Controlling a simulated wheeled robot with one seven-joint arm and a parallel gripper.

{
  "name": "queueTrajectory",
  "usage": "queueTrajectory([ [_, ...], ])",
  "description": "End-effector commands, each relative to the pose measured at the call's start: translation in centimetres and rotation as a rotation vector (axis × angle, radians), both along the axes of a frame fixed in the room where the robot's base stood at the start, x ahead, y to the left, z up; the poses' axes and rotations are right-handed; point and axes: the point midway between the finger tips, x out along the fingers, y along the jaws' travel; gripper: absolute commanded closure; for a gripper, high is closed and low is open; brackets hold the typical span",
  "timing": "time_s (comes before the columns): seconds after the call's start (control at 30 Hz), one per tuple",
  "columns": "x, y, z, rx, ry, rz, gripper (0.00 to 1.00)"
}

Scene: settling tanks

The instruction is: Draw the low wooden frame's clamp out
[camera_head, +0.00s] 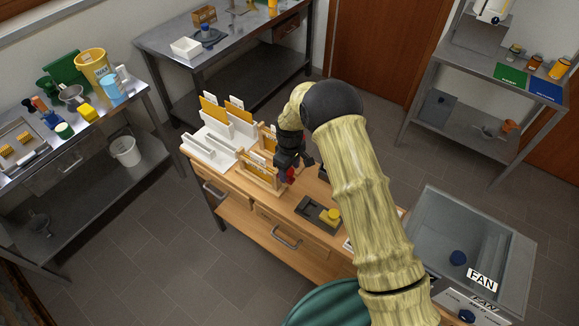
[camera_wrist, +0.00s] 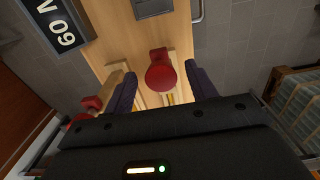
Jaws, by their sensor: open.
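A red clamp with a round knob (camera_wrist: 160,76) lies between my gripper's fingers in the wrist view, with no firm contact visible. My gripper (camera_wrist: 161,68) is open, one dark finger on each side of the knob. In the head view my gripper (camera_head: 296,166) is low over the wooden bench, beside the right end of a low wooden frame (camera_head: 258,178). A bit of red (camera_head: 290,175) shows under it there. A second red part (camera_wrist: 84,112) is at the left in the wrist view, by a pale wooden piece. My gripper's body hides most of the frame in that view.
White racks (camera_head: 208,148) with yellow cards stand left of the frame on the bench. A dark tray (camera_head: 318,213) with a yellow piece lies to the right. A dark numbered display (camera_wrist: 58,25) is at the upper left in the wrist view. A metal sink (camera_head: 450,240) adjoins the bench.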

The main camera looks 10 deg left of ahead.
Motion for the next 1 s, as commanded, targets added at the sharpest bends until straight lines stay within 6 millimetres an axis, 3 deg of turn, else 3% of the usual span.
queueTrajectory([
  [0.17,0.0,0.1,0.6,0.001,-0.002,0.000,0.44],
  [0.37,0.1,0.1,2.9,0.003,-0.005,0.001,0.44],
  [1.0,0.1,0.0,15.0,0.002,-0.004,0.000,0.44],
])
